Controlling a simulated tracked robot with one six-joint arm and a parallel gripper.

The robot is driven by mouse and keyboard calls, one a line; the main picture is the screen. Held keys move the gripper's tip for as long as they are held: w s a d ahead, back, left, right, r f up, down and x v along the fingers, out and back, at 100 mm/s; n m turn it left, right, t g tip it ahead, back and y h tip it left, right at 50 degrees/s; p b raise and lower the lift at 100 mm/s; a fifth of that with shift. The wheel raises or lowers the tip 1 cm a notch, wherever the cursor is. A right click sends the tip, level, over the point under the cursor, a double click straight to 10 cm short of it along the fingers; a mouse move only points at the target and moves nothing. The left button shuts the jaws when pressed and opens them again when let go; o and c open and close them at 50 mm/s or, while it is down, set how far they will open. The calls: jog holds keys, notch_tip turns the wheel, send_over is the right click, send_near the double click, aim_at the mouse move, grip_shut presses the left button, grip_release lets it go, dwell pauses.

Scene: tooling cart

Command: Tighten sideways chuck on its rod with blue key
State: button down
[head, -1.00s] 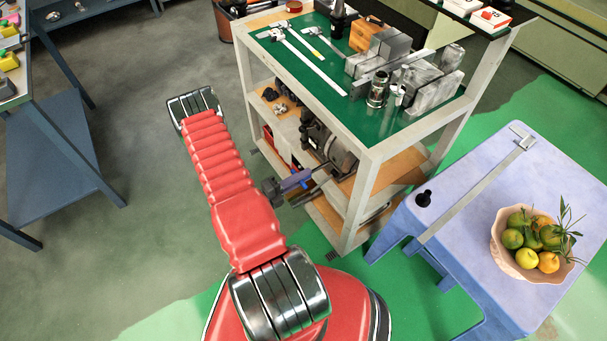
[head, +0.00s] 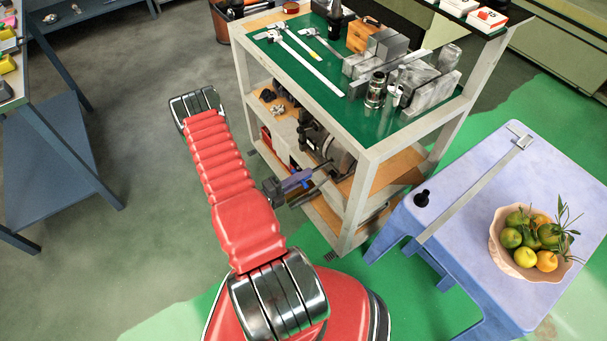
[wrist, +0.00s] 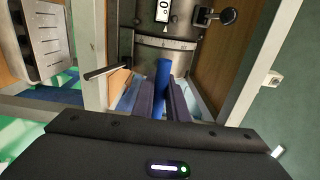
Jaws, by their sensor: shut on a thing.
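My gripper (head: 302,181) reaches into the side of the cart at the middle shelf. In the wrist view its two dark fingers (wrist: 164,103) are shut on the blue key (wrist: 163,74), which points away from the wrist. The key's far end meets or overlaps the lower edge of a large grey metal cylinder (wrist: 150,52), apparently the sideways chuck. I cannot tell whether the key is seated in it. The round grey body (head: 342,157) shows in the head view inside the cart. A dark thin rod (wrist: 107,71) sticks out left of the key.
The cart's pale posts (head: 366,200) stand close around my gripper. The green cart top (head: 330,95) carries calipers, metal blocks and a cylinder. A blue table (head: 470,245) with a fruit bowl (head: 507,262) stands at right. Grey floor at left is clear.

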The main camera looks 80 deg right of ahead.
jog(key=shift+s+d, duration=0.25)
jog(key=shift+d, duration=0.1)
dwell(0.3)
jog(key=shift+s+d, duration=0.2)
jog(key=shift+m, duration=0.3)
dwell(0.7)
jog(key=m, duration=0.6)
jog(key=shift+m, duration=0.4)
jog(key=m, duration=0.5)
jog(key=shift+m, duration=3)
